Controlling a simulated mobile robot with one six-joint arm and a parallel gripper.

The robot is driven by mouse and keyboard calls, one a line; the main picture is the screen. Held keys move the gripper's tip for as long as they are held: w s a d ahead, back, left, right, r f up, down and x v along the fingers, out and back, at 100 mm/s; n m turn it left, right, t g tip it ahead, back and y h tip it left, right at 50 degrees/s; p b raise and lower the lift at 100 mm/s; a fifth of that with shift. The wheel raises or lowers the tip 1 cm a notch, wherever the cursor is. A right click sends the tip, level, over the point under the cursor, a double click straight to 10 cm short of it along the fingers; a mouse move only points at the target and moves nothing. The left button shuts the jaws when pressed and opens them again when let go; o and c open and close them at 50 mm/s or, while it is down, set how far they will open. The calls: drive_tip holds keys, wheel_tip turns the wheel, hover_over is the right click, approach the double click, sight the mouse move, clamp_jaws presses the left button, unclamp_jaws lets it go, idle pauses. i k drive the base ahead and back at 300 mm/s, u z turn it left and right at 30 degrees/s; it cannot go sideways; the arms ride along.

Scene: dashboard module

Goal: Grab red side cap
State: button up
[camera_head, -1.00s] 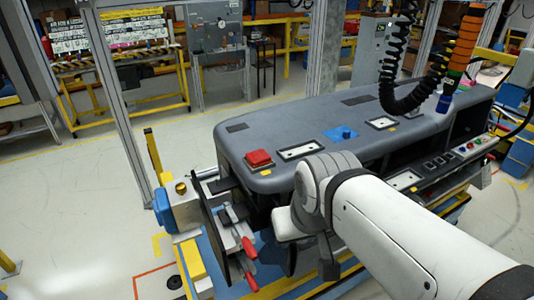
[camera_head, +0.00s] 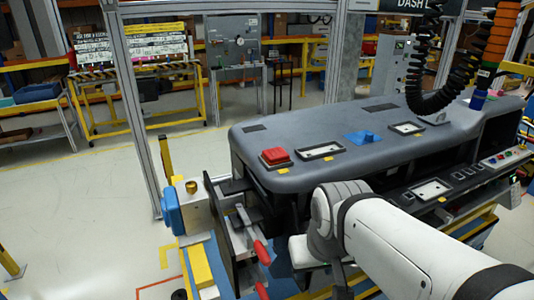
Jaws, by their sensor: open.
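The red cap (camera_head: 275,156) is a small red block. It sits on the left end of the grey dashboard's top (camera_head: 345,137), near the front edge. My white arm reaches in from the lower right, and its dark wrist joint lies in front of the dashboard, to the right of and below the red cap. The fingers of my gripper do not show; the arm or the picture's lower edge hides them. The arm is apart from the red cap in the picture.
A blue part (camera_head: 361,137) and white-framed openings (camera_head: 320,151) are on the dashboard top. Red-handled clamps (camera_head: 262,252) and a dark plate (camera_head: 222,232) stand at the fixture's left end. A black coiled hose (camera_head: 428,70) hangs at the right. Floor at left is clear.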

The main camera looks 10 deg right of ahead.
sight(275, 156)
drive_tip(key=u, duration=1.65)
drive_tip(key=k, duration=0.85)
drive_tip(key=z, duration=1.1)
drive_tip(key=i, duration=1)
drive_tip(key=z, duration=0.05)
